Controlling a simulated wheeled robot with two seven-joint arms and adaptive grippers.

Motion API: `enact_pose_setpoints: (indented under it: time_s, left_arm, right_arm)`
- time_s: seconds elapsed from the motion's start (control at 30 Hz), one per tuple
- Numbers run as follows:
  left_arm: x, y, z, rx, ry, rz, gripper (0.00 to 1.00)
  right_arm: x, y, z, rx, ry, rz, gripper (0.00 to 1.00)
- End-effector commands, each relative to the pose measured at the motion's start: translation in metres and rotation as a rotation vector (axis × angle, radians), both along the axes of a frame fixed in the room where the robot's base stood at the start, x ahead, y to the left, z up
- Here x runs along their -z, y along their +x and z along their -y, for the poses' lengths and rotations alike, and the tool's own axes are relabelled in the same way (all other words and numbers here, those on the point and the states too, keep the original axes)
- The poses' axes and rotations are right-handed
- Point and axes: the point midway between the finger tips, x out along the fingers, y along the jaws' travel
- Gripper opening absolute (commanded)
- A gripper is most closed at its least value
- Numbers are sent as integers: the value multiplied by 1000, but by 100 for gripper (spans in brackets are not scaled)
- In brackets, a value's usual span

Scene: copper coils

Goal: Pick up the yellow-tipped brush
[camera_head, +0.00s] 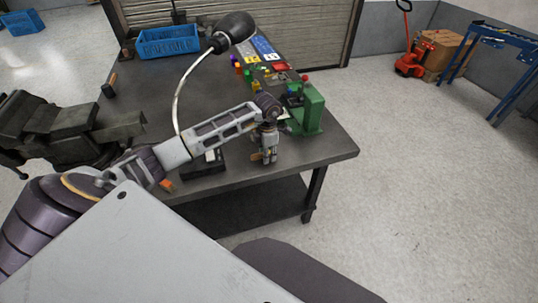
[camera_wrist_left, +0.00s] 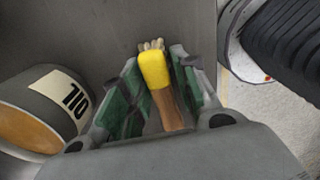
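The brush (camera_wrist_left: 155,70) has a yellow band, a brown wooden handle and pale bristles at its far end. In the left wrist view it lies between the two green-padded fingers of my left gripper (camera_wrist_left: 155,88). Gaps show beside the brush, so the fingers look open around it. In the head view my left gripper (camera_head: 268,157) points down at the near right part of the dark table (camera_head: 235,178). A small piece of the brush (camera_head: 256,156) shows just left of the fingertips. My right gripper is in no view.
A green machine (camera_head: 312,110) stands close to the right of my left gripper. A can labelled OIL (camera_wrist_left: 45,110) is at the left in the wrist view. A lamp (camera_head: 232,30), a vise (camera_head: 75,130) and a blue crate (camera_head: 167,42) are further off.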

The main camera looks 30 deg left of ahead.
Motion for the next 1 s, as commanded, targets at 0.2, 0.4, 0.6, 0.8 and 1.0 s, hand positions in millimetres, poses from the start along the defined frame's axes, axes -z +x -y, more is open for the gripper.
enact_pose_setpoints:
  time_s: [0.2, 0.4, 0.6, 0.8, 1.0]
  left_arm:
    - [0, 0, 0, 0, 0, 0, 3]
    - [-1, 0, 0, 0, 0, 1, 3]
    - [-9, 1, 0, 0, 0, 3, 3]
    - [-32, 1, -1, 1, 1, 4, 3]
    - [-62, 1, -1, 1, 1, 4, 3]
  right_arm:
    - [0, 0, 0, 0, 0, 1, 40]
    - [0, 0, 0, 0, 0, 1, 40]
    - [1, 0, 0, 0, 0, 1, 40]
    - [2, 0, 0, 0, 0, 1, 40]
    - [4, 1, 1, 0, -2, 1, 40]
